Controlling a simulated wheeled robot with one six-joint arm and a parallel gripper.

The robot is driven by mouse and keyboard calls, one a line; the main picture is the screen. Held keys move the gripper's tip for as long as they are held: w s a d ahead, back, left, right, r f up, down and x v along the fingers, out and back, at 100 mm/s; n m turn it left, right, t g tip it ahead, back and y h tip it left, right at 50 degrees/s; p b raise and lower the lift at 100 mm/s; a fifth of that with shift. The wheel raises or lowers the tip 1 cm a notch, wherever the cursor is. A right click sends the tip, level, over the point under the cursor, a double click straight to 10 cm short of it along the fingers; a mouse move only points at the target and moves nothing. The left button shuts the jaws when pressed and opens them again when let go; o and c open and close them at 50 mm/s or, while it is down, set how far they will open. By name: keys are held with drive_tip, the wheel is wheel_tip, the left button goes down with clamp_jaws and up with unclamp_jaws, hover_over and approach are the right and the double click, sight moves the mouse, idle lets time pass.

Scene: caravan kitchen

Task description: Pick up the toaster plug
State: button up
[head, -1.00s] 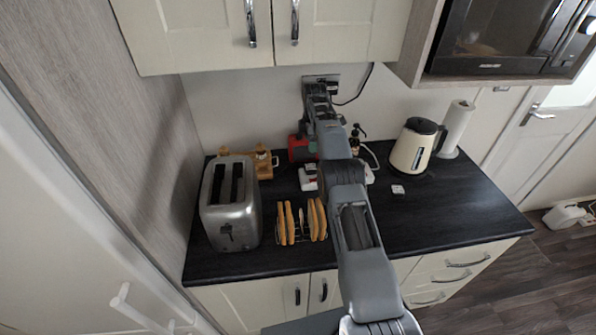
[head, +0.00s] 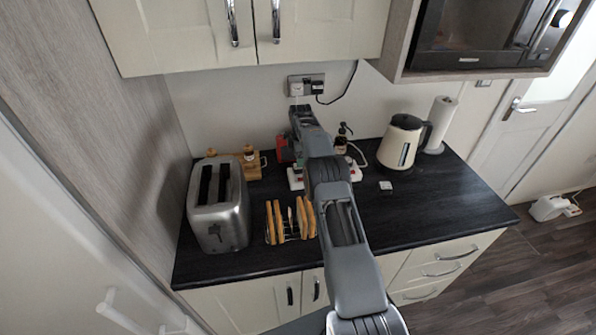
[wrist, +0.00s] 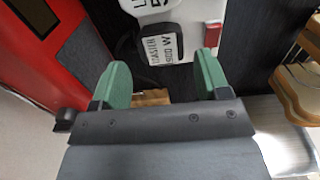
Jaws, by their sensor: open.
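The toaster plug (wrist: 162,44) is a dark plug with a white label that appears to read "TOASTER" and a wattage. In the wrist view it sits at the white power strip (wrist: 205,18), top centre. My gripper (wrist: 162,68) is open, its two green fingers on either side of the label's lower end, with nothing held. I cannot tell how close the fingertips are to the plug in depth. In the head view, the power strip (head: 355,173) is partly hidden by my arm, and the plug is hidden. The silver toaster (head: 219,208) stands at the counter's left.
A red object (wrist: 62,50) is close to the left finger; it also shows in the head view (head: 284,149). A toast rack with toast (head: 305,218) stands in front of the strip. A kettle (head: 402,142) and paper roll (head: 441,123) stand right. Cupboards (head: 240,35) hang above.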

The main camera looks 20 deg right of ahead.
wheel_tip(320, 180, down, 4)
drive_tip(key=b, duration=0.3)
drive_tip(key=shift+f, duration=0.25)
drive_tip(key=shift+r, duration=0.1)
drive_tip(key=c, duration=0.7)
